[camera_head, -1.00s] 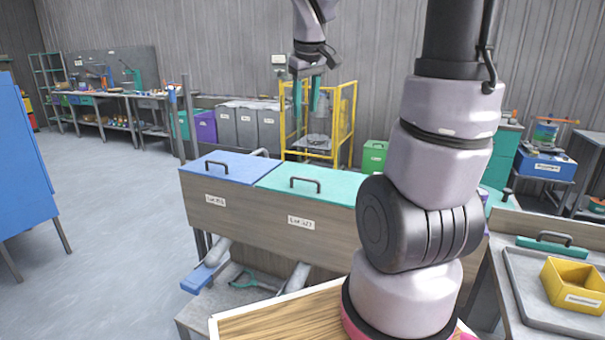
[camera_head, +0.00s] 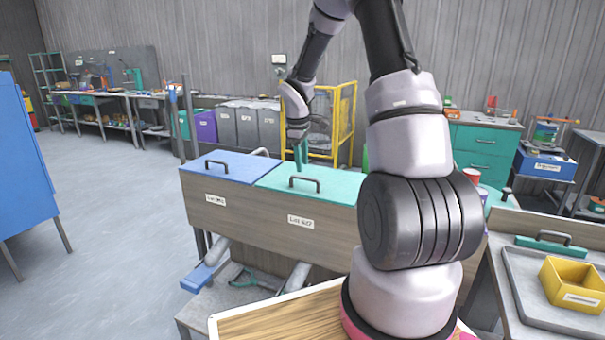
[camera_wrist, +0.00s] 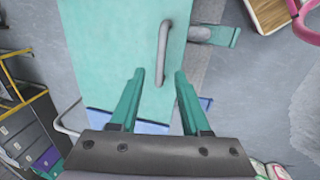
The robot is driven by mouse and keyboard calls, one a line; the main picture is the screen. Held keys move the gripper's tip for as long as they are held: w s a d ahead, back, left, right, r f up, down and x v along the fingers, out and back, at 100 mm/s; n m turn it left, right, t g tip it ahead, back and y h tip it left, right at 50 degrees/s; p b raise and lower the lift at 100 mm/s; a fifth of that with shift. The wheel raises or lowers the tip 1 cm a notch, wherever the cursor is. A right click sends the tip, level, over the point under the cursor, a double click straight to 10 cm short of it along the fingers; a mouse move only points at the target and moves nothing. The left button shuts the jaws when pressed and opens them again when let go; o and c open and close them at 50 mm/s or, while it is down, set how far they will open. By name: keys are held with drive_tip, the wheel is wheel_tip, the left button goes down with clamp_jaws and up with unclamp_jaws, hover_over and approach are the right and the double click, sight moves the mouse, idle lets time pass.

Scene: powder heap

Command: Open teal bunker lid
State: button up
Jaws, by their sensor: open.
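The teal bunker lid (camera_head: 335,186) lies flat and shut on the wooden bunker, with a dark bar handle (camera_head: 304,184) near its front edge. In the wrist view, the teal lid (camera_wrist: 108,50) fills the upper middle, and its handle (camera_wrist: 164,45) shows between and beyond my fingertips. My gripper (camera_head: 302,162) hangs above the back part of the teal lid, behind the handle in the head view. Its two teal fingers are apart and empty in the wrist view (camera_wrist: 160,74). I cannot tell the exact height of the tips above the lid.
A blue lid (camera_head: 238,168) with its own handle adjoins the teal lid on the left. A yellow cage frame (camera_head: 346,115) stands behind the bunker. A tray (camera_head: 530,282) with a yellow bin (camera_head: 575,284) is at right.

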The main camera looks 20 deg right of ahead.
sight(303, 178)
drive_tip(key=shift+w+d+f, duration=0.15)
drive_tip(key=shift+f, duration=1)
drive_tip(key=shift+w+d+f, duration=0.15)
drive_tip(key=shift+f, duration=1)
drive_tip(key=shift+c, duration=0.4)
clamp_jaws()
drive_tip(key=shift+d+r, duration=0.1)
drive_tip(key=shift+r, duration=0.05)
